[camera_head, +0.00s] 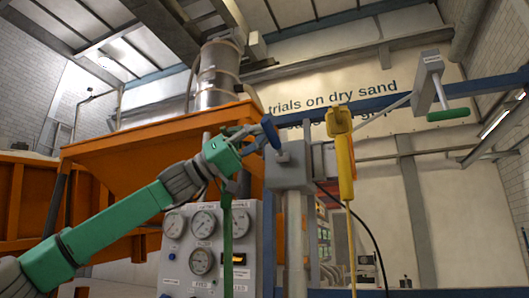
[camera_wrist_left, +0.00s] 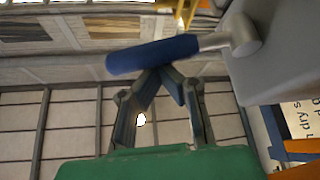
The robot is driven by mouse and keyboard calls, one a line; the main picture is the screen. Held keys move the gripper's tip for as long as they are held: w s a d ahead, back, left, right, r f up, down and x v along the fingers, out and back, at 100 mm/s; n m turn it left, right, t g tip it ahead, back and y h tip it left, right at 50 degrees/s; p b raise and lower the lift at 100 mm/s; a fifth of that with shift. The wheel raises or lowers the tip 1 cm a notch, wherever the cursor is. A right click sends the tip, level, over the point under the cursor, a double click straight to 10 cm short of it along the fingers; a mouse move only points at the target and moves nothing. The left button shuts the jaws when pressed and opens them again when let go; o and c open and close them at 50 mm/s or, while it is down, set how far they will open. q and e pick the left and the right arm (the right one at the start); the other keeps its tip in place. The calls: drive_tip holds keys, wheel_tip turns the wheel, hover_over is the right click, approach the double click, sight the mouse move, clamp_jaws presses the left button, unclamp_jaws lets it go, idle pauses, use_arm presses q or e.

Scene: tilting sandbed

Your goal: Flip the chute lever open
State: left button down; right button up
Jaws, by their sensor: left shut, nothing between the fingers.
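A lever with a blue handle (camera_head: 271,132) sits on a grey box (camera_head: 290,168) on a post. In the left wrist view the blue handle (camera_wrist_left: 152,55) lies nearly level, on a short metal stem from the grey box (camera_wrist_left: 285,50). My left gripper (camera_head: 254,130) is shut and empty, close beside the handle. In the left wrist view my left gripper's tips (camera_wrist_left: 167,72) meet just at the handle's edge; I cannot tell whether they touch it. A second lever with a green handle (camera_head: 448,114) hangs at a grey housing (camera_head: 429,78) on the right. No label shows which is the chute lever.
A yellow pendant control (camera_head: 343,155) hangs on a cable right of the grey box. A gauge panel (camera_head: 201,255) stands below my left arm. An orange hopper (camera_head: 130,150) is behind it. A blue beam (camera_head: 375,103) crosses behind the grey box.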

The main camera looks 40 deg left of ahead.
use_arm(q)
drive_tip(key=f+m+g+b, duration=0.1)
drive_tip(key=f+m+b, duration=0.1)
drive_tip(key=f+m+g+h+b, duration=0.1)
drive_tip(key=f+b, duration=0.1)
drive_tip(key=b, duration=0.1)
drive_tip(key=s+f+m+g+b, duration=0.1)
drive_tip(key=m+b, duration=0.1)
drive_tip(key=b, duration=0.1)
drive_tip(key=shift+d+f+m, duration=0.3)
drive_tip(key=shift+f, duration=0.1)
drive_tip(key=shift+w+d+f, duration=0.1)
drive_tip(key=shift+f, duration=0.25)
drive_tip(key=v, duration=1.1)
drive_tip(key=shift+s+a+h, duration=0.2)
drive_tip(key=shift+a+h, duration=0.1)
drive_tip(key=shift+a, duration=0.15)
drive_tip(key=shift+a, duration=0.15)
